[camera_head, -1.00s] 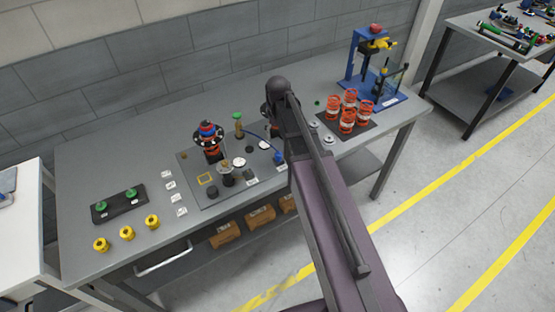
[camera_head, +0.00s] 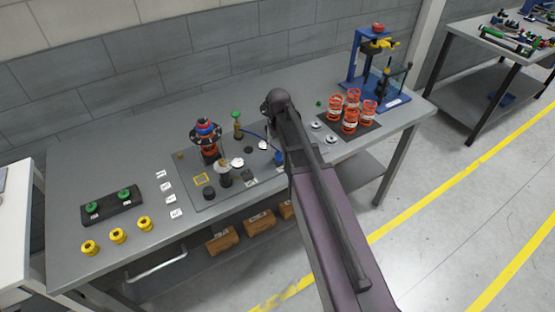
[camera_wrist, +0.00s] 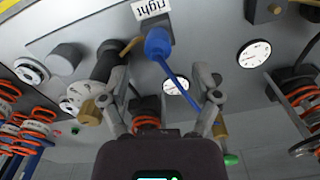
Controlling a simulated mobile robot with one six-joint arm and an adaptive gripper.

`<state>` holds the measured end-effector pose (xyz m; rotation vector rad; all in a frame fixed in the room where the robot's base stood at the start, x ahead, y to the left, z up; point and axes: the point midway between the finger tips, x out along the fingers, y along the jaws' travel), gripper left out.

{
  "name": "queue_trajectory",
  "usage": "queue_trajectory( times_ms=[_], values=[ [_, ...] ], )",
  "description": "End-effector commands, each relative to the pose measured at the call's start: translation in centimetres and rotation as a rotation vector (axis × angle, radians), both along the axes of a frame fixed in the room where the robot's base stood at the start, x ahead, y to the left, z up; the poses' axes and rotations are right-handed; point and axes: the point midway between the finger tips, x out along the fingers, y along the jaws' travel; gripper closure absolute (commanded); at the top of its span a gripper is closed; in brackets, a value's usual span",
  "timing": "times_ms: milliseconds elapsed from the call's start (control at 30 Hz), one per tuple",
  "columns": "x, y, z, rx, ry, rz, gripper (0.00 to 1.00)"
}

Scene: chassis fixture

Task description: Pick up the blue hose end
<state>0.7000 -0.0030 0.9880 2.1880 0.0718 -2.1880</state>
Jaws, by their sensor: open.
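The blue hose end (camera_wrist: 157,42) shows in the wrist view as a rounded blue cap, with a thin blue hose running from it down toward the right finger. In the head view the blue hose end (camera_head: 279,157) stands on the grey fixture plate (camera_head: 195,193), just left of my arm. My gripper (camera_wrist: 162,85) is open, its two grey fingers apart on either side of the picture's middle. The hose end appears beyond the fingertips, between their lines, with no visible contact. In the head view my arm hides the gripper.
A black strut with orange spring (camera_head: 208,150) stands on the plate. Several orange springs (camera_head: 350,120) stand on a dark mat at right, before a blue press (camera_head: 362,60). Yellow parts (camera_head: 117,236) and a black tray with green parts (camera_head: 112,208) lie at left.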

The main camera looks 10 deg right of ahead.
Motion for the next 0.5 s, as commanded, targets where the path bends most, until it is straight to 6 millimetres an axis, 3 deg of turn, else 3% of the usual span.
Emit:
queue_trajectory(
  times_ms=[500],
  values=[
    [0.01,-0.08,-0.54,0.0,0.0,-0.001,0.2]
  ],
)
